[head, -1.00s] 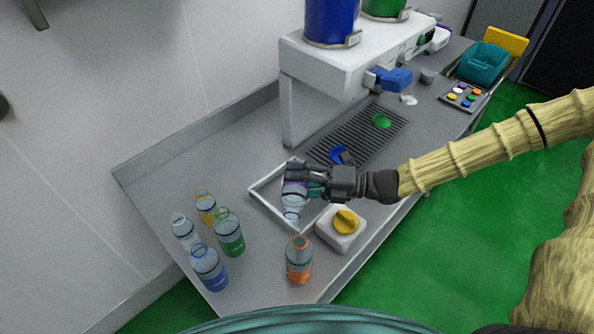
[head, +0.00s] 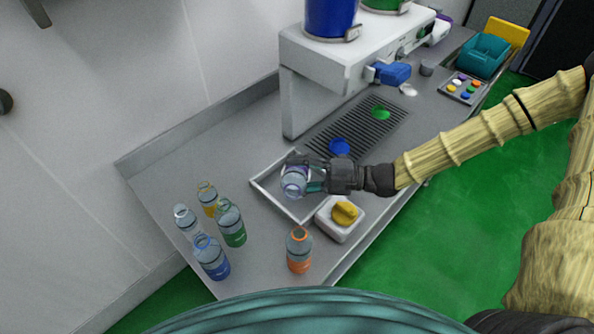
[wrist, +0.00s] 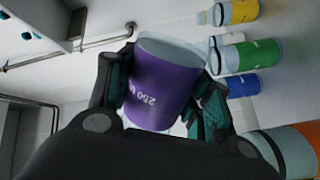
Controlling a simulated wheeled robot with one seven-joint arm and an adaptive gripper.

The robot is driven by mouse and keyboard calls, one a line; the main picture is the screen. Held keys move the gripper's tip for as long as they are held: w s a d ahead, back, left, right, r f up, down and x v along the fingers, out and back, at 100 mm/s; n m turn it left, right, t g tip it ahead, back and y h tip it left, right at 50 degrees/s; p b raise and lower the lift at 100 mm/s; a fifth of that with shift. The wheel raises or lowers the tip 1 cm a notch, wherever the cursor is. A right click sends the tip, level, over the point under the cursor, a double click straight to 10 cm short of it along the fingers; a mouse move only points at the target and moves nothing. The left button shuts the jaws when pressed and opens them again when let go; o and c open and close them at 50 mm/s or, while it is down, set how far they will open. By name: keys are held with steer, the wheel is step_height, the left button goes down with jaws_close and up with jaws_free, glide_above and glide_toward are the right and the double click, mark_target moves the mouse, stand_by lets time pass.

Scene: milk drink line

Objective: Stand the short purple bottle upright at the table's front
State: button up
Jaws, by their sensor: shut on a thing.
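My gripper (head: 300,170) is shut on the short purple bottle (head: 293,184) and holds it over the white-rimmed tray (head: 272,205) on the table. In the head view, mostly a pale round end of the bottle faces me, and I cannot tell its exact tilt. In the wrist view, the purple band of the bottle (wrist: 160,88) sits between the two fingers, with its printing upside down. The fingers hide part of its sides. The table's front (head: 335,268) runs along the lower right edge.
An orange bottle (head: 299,252) stands near the front edge, beside a white box with a yellow knob (head: 344,213). Blue (head: 212,260), green (head: 231,224), yellow (head: 208,198) and clear (head: 187,222) bottles cluster at left. The dispenser (head: 330,50) stands behind.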

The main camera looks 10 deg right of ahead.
steer(key=shift+m, duration=0.3)
steer(key=m, duration=0.5)
steer(key=shift+m, duration=0.4)
steer(key=m, duration=0.5)
stand_by(0.4)
steer(key=shift+a+m, duration=0.1)
steer(key=shift+m, duration=0.2)
